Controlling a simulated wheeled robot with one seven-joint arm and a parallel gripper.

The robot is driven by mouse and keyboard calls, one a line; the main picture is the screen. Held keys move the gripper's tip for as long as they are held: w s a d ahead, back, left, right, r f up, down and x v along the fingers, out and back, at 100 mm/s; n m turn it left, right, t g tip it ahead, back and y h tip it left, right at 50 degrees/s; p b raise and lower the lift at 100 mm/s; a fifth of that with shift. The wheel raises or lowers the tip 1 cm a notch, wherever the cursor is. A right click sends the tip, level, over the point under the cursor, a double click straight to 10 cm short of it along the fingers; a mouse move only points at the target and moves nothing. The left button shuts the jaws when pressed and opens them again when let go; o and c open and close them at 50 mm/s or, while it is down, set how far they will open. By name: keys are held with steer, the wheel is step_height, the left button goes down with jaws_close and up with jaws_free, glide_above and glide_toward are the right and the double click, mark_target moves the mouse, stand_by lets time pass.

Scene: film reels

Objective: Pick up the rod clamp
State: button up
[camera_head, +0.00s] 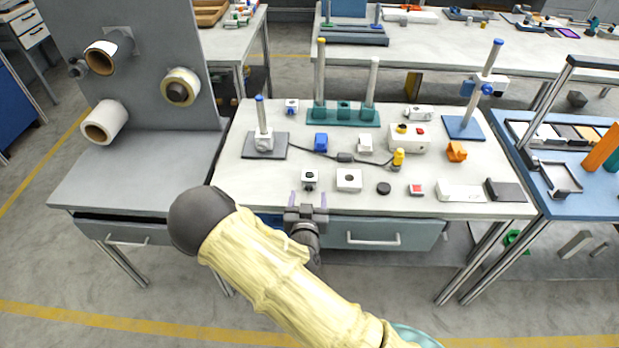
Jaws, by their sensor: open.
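My gripper (307,201) is at the front edge of the white-topped table. Its two purple-tipped fingers are apart with nothing visible between them. A small white block with a dark round hole (309,180), which looks like a rod clamp, sits on the table just beyond the fingertips. Similar small clamp-like pieces are a white block with a blue face (291,105) at the back left and a white piece (418,113) at the back right. I cannot tell for certain which is the rod clamp. My gripper appears apart from all of them.
A rod stand (264,142) stands left, a green two-rod stand (343,117) behind, another rod stand (464,127) at right. A cable crosses the middle.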

mark_target(309, 181)
steer(key=shift+w+f, duration=0.2)
steer(key=shift+w, duration=0.85)
steer(key=shift+w+f, duration=0.15)
steer(key=shift+w, duration=0.9)
steer(key=shift+w+p, duration=0.1)
steer(key=shift+p, duration=0.2)
steer(key=w, duration=0.3)
steer(key=w+p, duration=0.1)
steer(key=w, duration=0.1)
steer(key=shift+f, duration=0.4)
steer(key=shift+c, duration=0.3)
steer(key=c, duration=1.1)
